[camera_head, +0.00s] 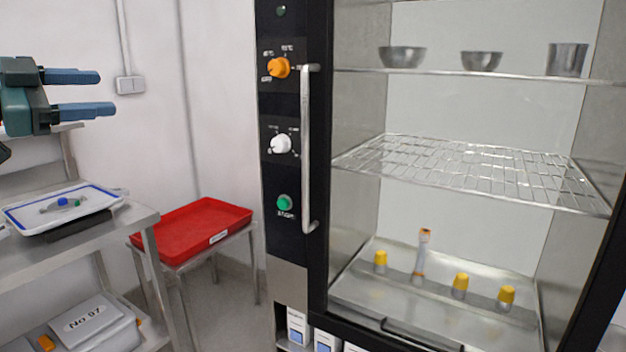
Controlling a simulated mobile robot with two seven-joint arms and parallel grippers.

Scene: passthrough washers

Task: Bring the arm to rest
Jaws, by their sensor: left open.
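My left gripper (80,92) is at the upper left of the head view, with its two blue fingers pointing right. It is open, with nothing between the fingers. It is raised above the steel shelf cart and in front of the white wall. It is well to the left of the washer cabinet (291,170) and touches nothing that I can see. Only the hand end of that arm shows; the rest is cut off by the left edge. My right gripper is not in view.
A white tray (88,218) with small items lies on the steel cart (148,215). A red tray (175,240) rests on a low stand. The cabinet's interior shows a wire rack (470,165), metal bowls (402,57) and yellow-capped bottles (460,284). A vertical handle (306,150) sticks out.

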